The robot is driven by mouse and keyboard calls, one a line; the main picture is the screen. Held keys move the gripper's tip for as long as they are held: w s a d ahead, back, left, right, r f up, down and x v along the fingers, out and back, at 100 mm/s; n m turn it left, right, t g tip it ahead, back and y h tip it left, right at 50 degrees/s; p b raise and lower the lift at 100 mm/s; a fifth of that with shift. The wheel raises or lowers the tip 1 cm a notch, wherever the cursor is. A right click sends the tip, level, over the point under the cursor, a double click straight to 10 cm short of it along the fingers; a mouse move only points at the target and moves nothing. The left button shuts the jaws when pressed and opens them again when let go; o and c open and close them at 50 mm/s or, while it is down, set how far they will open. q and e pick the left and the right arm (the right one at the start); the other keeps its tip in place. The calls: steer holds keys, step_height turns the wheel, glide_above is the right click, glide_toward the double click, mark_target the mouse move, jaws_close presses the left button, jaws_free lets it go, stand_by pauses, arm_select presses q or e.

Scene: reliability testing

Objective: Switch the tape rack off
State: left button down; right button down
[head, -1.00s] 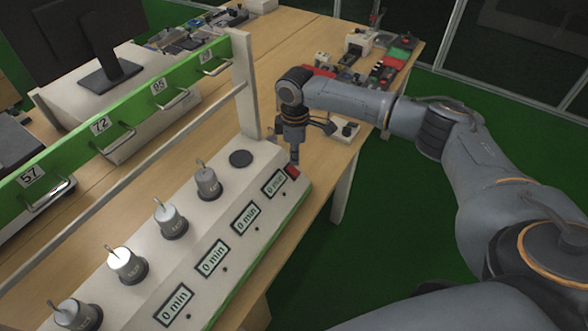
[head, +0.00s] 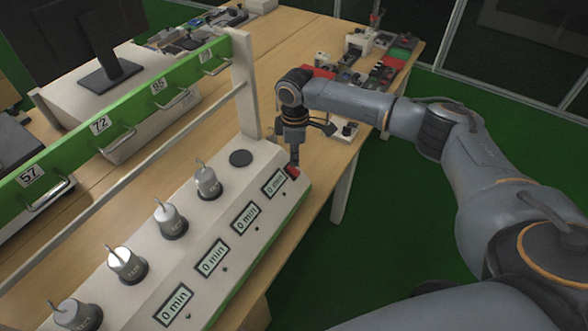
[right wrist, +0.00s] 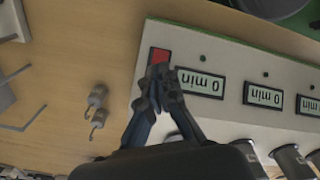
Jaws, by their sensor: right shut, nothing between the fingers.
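The tape rack is a long white base (head: 262,160) with a green bar (head: 128,112) carrying numbered tags and metal hooks. A red switch (head: 293,171) sits at its right end, beside a display reading 0 min (head: 275,182). My right gripper (head: 295,164) points down at the switch and looks shut and empty. In the right wrist view, the shut fingertips (right wrist: 161,72) lie over the lower edge of the red switch (right wrist: 158,54). I cannot tell whether they touch or press it. My left gripper is not in view.
Several metal weights (head: 170,220) with hooks stand in a row on the base. A post (head: 244,85) rises close to my right gripper. Small devices (head: 385,68) crowd the table's far end. A monitor (head: 85,45) stands at the back left.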

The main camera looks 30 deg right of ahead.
mark_target(295, 171)
steer(key=shift+s+f+b, duration=0.1)
steer(key=shift+f+b, duration=0.3)
steer(key=shift+f, duration=1)
stand_by(0.4)
step_height(295, 171, up, 2)
steer(key=shift+r+p, duration=0.1)
steer(key=shift+p, duration=1.15)
step_height(295, 171, up, 5)
steer(key=p, duration=0.5)
